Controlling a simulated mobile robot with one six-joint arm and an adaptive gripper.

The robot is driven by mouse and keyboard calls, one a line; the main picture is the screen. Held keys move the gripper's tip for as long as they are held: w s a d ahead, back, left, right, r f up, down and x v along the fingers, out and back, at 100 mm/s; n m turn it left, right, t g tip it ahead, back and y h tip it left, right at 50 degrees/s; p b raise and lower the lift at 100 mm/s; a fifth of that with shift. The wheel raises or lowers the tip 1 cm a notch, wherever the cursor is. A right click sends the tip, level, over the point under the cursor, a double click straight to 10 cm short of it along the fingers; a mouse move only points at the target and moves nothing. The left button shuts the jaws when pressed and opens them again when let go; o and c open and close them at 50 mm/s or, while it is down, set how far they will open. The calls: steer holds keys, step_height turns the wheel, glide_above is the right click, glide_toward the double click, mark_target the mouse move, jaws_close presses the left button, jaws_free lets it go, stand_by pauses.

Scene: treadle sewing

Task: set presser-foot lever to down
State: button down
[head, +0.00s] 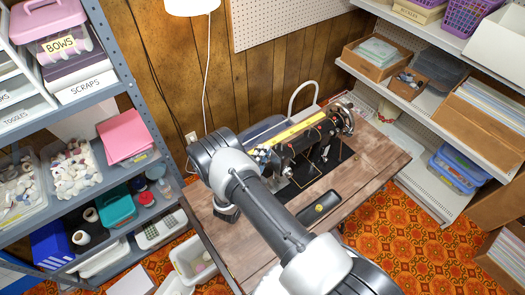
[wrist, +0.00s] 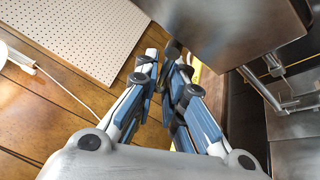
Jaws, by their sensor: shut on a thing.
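The black sewing machine (head: 322,132) stands on the wooden treadle table, its handwheel at the far right end. My arm hides part of its left, needle end in the head view. In the wrist view the dark machine head (wrist: 225,25) fills the upper right, with metal needle and presser parts (wrist: 278,78) at its right. My gripper (wrist: 164,60) is beside the head, its fingers closed around a small dark rounded piece (wrist: 173,47), which looks like the presser-foot lever. The fingers hide most of it, so its up or down position cannot be told.
A yellow strip (head: 298,131) lies along the machine. A dark oblong tray (head: 320,207) lies on the bare front of the table (head: 365,180). Shelves stand left and right. A pegboard (wrist: 85,35) hangs on the panelled wall behind.

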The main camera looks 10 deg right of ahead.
steer(key=shift+s+f+n+g+y, duration=0.15)
steer(key=shift+f+n+g+y, duration=0.15)
steer(key=shift+n, duration=0.4)
steer(key=c, duration=1.8)
jaws_free()
steer(key=shift+o, duration=0.2)
steer(key=v, duration=1.2)
steer(key=shift+o, duration=0.5)
